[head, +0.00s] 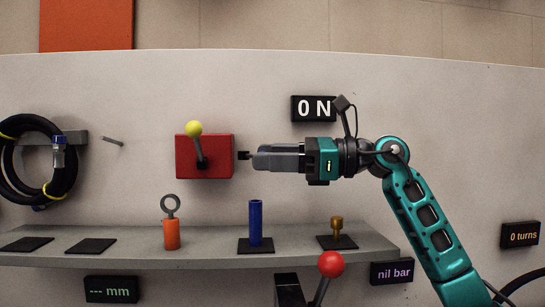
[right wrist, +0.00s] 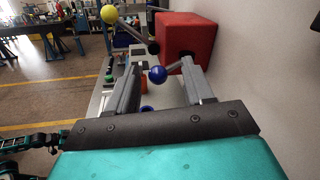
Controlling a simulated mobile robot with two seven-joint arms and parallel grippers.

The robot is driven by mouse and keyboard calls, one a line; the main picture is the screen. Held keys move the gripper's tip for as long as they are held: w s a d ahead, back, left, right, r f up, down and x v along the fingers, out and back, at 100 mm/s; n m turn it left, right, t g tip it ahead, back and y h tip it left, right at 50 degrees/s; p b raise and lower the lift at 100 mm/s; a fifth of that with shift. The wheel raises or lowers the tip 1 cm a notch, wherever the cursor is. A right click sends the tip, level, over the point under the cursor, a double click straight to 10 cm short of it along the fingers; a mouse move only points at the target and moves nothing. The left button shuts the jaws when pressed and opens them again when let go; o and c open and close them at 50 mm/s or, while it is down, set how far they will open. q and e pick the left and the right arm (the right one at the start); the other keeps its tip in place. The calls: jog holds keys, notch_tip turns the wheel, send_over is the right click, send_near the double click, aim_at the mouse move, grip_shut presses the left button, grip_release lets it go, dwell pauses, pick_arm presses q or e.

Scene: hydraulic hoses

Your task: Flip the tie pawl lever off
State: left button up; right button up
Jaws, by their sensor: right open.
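A red box (head: 218,166) is mounted on the wall panel. A grey lever with a yellow ball knob (head: 194,129) stands up from its front, tilted slightly left. My right gripper (head: 255,157) points left at the box's right side, close to it. In the right wrist view, a rod with a blue ball knob (right wrist: 158,74) sticks out from the red box (right wrist: 188,40). The blue knob lies between the open fingers, with no visible grip on it; my gripper hides it in the head view. No label names either lever. My left gripper is not in view.
A sign (head: 314,108) reads "ON" above my right gripper. Below is a shelf (head: 205,258) with an orange ringed piece (head: 171,230), a blue cylinder (head: 255,223) and a brass fitting (head: 336,227). A red knob (head: 331,264) stands in front. A coiled hose (head: 68,180) hangs at left.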

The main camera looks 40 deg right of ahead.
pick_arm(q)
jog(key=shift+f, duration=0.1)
pick_arm(e)
jog(key=shift+s+d, duration=0.1)
pick_arm(q)
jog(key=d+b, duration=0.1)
jog(key=b, duration=0.1)
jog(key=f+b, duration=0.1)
jog(key=b, duration=0.1)
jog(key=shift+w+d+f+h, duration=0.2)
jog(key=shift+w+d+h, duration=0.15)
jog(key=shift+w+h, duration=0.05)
pick_arm(e)
jog(key=v, duration=1.2)
jog(key=shift+s+d, duration=0.25)
